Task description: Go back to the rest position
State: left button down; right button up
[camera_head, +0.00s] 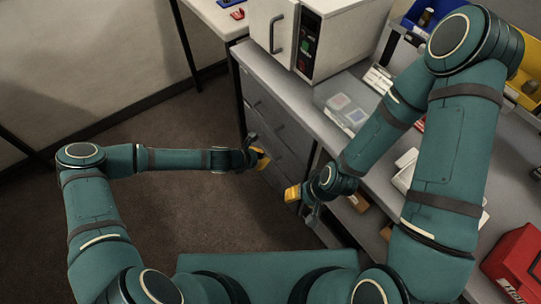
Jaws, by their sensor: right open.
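My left gripper (259,156) is at the end of my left arm, which reaches in from the left across the open floor. Its yellow fingertip is beside the front of the grey drawer cabinet. I cannot tell whether its jaws are apart, and nothing shows in them. My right gripper (301,203) hangs below my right arm, just in front of the counter's edge. Its jaws are open and I see nothing held. The two grippers are close to each other but apart.
A grey counter (365,85) with drawers (272,122) runs along the right. A white table (222,20) stands behind. The dark floor (190,210) is clear.

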pick_arm(q)
jog(key=shift+v, duration=0.75)
jog(key=s+a+r+m+g+y, duration=0.1)
jog(key=s+a+r+m+y, duration=0.1)
jog(key=s+m, duration=0.7)
jog(key=s+a+r+m+g+y, duration=0.1)
jog(key=s+a+r+m+g, duration=0.1)
jog(key=s+a+r+m, duration=0.3)
jog(key=s+m, duration=0.4)
jog(key=m, duration=0.5)
jog(key=shift+a+g+y, duration=0.3)
jog(key=shift+a+y, duration=0.1)
jog(key=shift+w+d, duration=0.1)
